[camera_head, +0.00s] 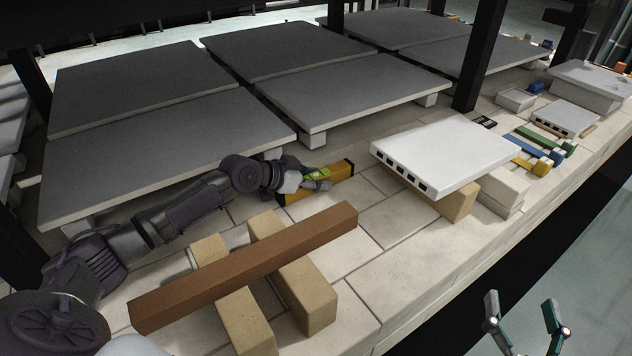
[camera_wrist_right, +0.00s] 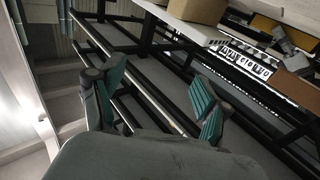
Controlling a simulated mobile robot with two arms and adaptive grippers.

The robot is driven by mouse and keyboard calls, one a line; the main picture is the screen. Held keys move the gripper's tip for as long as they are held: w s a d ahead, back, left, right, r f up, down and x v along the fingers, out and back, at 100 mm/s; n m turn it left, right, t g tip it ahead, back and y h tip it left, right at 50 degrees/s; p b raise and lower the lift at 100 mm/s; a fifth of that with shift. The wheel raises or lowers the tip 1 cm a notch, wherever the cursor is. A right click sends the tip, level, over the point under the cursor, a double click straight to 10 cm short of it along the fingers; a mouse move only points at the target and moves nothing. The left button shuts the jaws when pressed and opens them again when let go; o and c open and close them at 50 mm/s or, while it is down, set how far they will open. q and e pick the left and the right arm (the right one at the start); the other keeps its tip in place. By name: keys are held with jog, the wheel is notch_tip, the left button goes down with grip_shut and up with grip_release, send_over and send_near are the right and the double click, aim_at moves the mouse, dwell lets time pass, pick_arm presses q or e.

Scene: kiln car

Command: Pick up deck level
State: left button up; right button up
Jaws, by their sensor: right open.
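The deck level (camera_head: 338,173) is a yellow bar with black ends. It lies on the pale brick deck, in front of the grey slabs, in the head view. My left gripper (camera_head: 318,179) is at its middle, with its fingers over or beside the bar. The fingers hide part of the level, and I cannot tell whether they are closed on it. My right gripper (camera_head: 521,302) is open and empty, low at the right, off the front of the deck. In the right wrist view its two teal-padded fingers (camera_wrist_right: 160,82) stand wide apart.
A brown bar (camera_head: 250,262) rests across tan blocks in front of my left arm. A white slab (camera_head: 445,150) with dark square slots stands on blocks to the right. Large grey slabs (camera_head: 160,150) lie behind. A black post (camera_head: 480,60) rises behind the white slab.

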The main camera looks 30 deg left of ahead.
pick_arm(q)
grip_shut()
jog(key=shift+r, duration=0.1)
